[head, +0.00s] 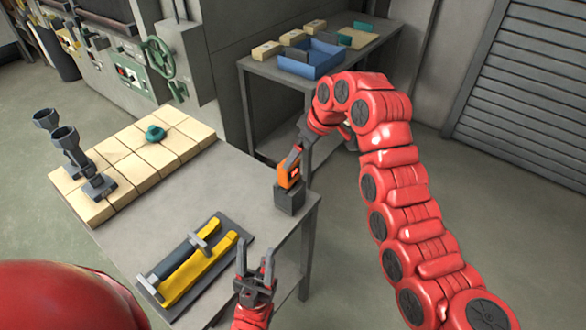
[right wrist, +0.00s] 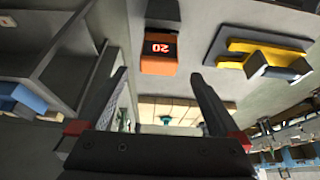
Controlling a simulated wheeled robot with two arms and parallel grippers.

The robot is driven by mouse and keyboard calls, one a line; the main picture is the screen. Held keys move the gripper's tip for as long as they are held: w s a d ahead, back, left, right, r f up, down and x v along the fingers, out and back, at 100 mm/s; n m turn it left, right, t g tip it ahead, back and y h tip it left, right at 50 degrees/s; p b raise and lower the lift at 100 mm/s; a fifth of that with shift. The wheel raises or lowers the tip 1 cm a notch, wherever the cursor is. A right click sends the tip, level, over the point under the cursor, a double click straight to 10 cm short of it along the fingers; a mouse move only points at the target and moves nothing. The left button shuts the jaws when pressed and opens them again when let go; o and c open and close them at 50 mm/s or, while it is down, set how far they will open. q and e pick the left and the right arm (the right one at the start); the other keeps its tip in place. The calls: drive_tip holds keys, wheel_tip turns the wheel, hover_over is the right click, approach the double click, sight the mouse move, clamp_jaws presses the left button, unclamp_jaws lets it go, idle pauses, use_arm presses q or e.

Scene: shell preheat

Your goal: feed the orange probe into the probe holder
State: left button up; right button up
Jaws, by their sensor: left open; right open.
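The orange probe (head: 288,175) stands in the dark grey probe holder (head: 290,201) at the right edge of the table, its body showing above the block. How deep it sits I cannot tell. My right gripper (head: 294,157) is open, close above the probe. In its wrist view the fingers lie either side of the probe, apart from it. My left gripper (head: 256,268) is open and empty at the table's front right edge.
A yellow-handled tool (head: 196,274) lies on a dark plate on the table (head: 185,190). Pale blocks (head: 141,160) carry a teal knob (head: 155,133) and two grey cup-topped stands (head: 85,165). Behind, a side table holds a blue bin (head: 311,62). The table's middle is clear.

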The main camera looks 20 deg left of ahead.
drive_tip(key=b+v, duration=0.1)
drive_tip(key=v, duration=0.8)
drive_tip(key=shift+r+b, duration=0.25)
drive_tip(key=shift+b, duration=0.15)
drive_tip(key=shift+s, duration=0.1)
